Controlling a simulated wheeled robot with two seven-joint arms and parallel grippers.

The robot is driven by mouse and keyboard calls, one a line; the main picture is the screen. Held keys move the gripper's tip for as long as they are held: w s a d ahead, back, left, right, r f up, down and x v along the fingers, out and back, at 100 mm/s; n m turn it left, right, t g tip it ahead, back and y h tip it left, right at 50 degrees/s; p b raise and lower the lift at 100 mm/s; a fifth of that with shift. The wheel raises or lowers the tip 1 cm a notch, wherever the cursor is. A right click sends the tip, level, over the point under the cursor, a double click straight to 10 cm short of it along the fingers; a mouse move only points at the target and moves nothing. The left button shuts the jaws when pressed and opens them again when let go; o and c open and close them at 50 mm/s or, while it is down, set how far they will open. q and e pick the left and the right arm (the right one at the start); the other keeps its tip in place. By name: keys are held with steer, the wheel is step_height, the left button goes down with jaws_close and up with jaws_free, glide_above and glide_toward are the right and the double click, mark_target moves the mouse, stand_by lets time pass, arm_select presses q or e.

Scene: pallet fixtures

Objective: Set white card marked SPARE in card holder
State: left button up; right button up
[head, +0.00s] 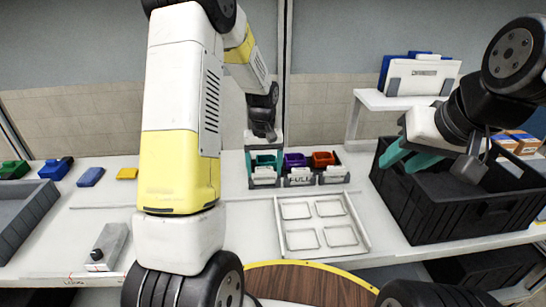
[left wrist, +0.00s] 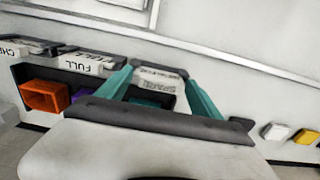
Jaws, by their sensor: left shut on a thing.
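The white card marked SPARE (left wrist: 158,84) is between the teal fingers of my left gripper (left wrist: 160,88) in the left wrist view. In the head view my left gripper (head: 263,162) is shut on this card (head: 264,177), low at the leftmost place of a row of dark card holders (head: 288,183). I cannot tell whether the card is fully seated or just above its slot. A card marked FULL (head: 300,180) and another white card (head: 333,178) stand in the holders to the right. My right gripper (head: 404,158) is open and empty above the black crate.
Teal, purple (head: 295,160) and red (head: 323,159) bins stand behind the cards. A pale tray with four recesses (head: 320,222) lies in front. Small coloured blocks (head: 90,177) lie at left.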

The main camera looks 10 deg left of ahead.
mark_target(264, 169)
arm_select(q)
steer(key=shift+f, duration=0.6)
stand_by(0.4)
steer(key=o, duration=1.4)
steer(key=shift+r, duration=0.15)
step_height(264, 169, up, 7)
steer(key=shift+r, duration=0.3)
